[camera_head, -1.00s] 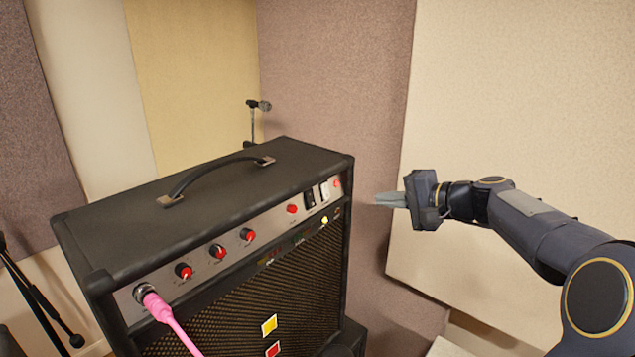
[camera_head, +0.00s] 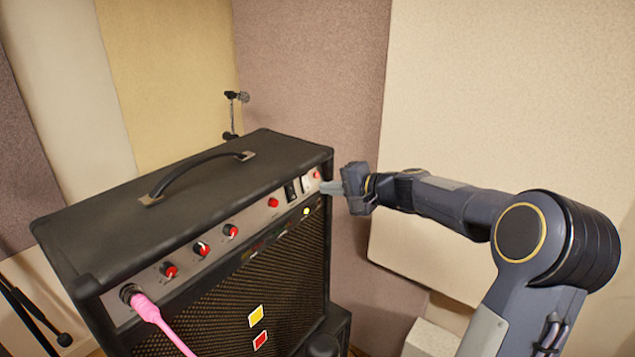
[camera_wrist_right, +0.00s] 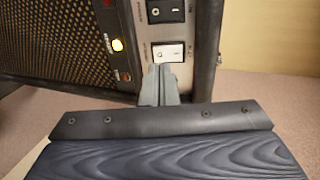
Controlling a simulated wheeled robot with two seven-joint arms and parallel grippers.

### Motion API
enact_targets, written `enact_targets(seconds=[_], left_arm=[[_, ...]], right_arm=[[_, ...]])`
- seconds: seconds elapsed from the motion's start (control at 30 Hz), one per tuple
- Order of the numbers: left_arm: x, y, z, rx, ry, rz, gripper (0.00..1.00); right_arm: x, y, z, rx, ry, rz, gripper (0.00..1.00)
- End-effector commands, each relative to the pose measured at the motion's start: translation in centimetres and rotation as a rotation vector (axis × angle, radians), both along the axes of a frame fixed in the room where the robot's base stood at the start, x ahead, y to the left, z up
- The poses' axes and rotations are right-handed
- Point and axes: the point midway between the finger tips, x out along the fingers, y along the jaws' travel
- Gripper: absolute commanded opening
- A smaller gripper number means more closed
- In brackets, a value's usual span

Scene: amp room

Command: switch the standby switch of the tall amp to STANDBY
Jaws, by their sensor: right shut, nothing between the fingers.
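The tall amp (camera_head: 200,245) is a black cabinet with a silver control panel on its upper front. Near the panel's right end are a black rocker switch (camera_head: 291,190) and a white rocker switch (camera_head: 306,184). In the right wrist view the white switch (camera_wrist_right: 167,53) lies just beyond my fingertips, with the black switch (camera_wrist_right: 165,11) farther up. My right gripper (camera_head: 324,187) is shut and empty, its fingertips at the panel's right end, close to the white switch. I cannot tell whether they touch it. The switch lettering is too small to read. My left gripper is not in view.
A pink cable (camera_head: 160,322) is plugged into the panel's left end. Several red-capped knobs (camera_head: 202,248) line the panel. A lit yellow lamp (camera_wrist_right: 117,45) is near the switches. A microphone (camera_head: 238,97) stands behind the amp. Wall panels (camera_head: 500,120) rise behind my right arm.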

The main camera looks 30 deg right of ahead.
Motion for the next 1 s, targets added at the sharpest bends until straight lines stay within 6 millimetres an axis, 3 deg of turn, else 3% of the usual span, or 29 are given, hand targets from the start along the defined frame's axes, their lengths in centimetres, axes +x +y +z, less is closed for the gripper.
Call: enact_targets(seconds=[0.1,0.3,0.7,0.83,1.0], left_arm=[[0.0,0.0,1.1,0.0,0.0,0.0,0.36],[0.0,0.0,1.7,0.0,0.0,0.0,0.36],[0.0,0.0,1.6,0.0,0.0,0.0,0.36],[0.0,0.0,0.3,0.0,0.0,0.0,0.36],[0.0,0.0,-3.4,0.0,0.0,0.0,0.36]], right_arm=[[1.8,0.8,-0.4,0.003,0.001,0.003,0.0],[3.3,1.4,-1.1,0.0,0.0,0.001,0.0],[3.6,1.5,-1.3,-0.001,-0.001,-0.001,0.0],[3.7,1.5,-1.9,0.003,-0.015,-0.001,0.0],[4.1,1.6,-2.7,0.02,-0.061,-0.001,0.0]])
